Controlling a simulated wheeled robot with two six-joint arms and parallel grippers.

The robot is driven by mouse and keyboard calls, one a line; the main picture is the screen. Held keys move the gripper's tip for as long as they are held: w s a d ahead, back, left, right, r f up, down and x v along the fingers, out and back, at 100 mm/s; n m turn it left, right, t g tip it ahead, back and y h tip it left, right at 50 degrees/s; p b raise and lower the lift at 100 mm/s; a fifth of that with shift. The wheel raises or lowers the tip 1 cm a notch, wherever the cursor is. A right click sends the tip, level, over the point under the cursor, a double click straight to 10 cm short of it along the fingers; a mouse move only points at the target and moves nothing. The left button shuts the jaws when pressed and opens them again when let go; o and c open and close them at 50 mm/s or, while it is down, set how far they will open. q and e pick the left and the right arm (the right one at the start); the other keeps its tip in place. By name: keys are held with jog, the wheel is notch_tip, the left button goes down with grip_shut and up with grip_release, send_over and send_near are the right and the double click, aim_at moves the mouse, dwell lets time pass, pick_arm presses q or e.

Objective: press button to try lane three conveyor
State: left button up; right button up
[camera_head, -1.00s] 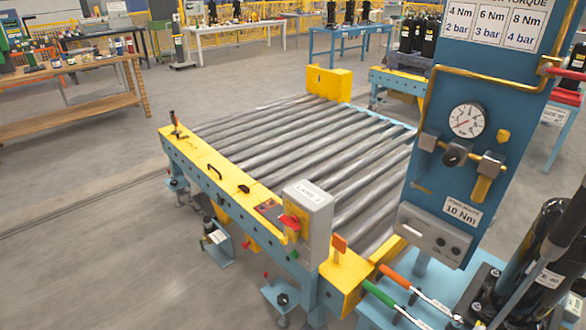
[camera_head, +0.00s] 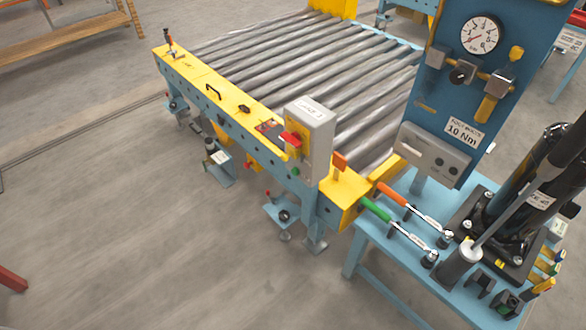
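The lane conveyor (camera_head: 345,78) has grey rollers in a blue and yellow frame. A grey control box (camera_head: 317,122) labelled with a lane name stands at its near right corner. The last character of the label is too small to read surely. The box carries a red switch (camera_head: 291,139) on a yellow plate and a small green button (camera_head: 295,171) low on its side. Neither of my grippers is in view.
A blue bench (camera_head: 378,262) at the right holds green- and orange-handled torque wrenches and black cylinders. A blue panel (camera_head: 468,92) with a pressure gauge (camera_head: 480,35) rises behind it. The grey floor (camera_head: 130,230) left of the conveyor is clear. A wooden bench (camera_head: 70,38) stands at the far left.

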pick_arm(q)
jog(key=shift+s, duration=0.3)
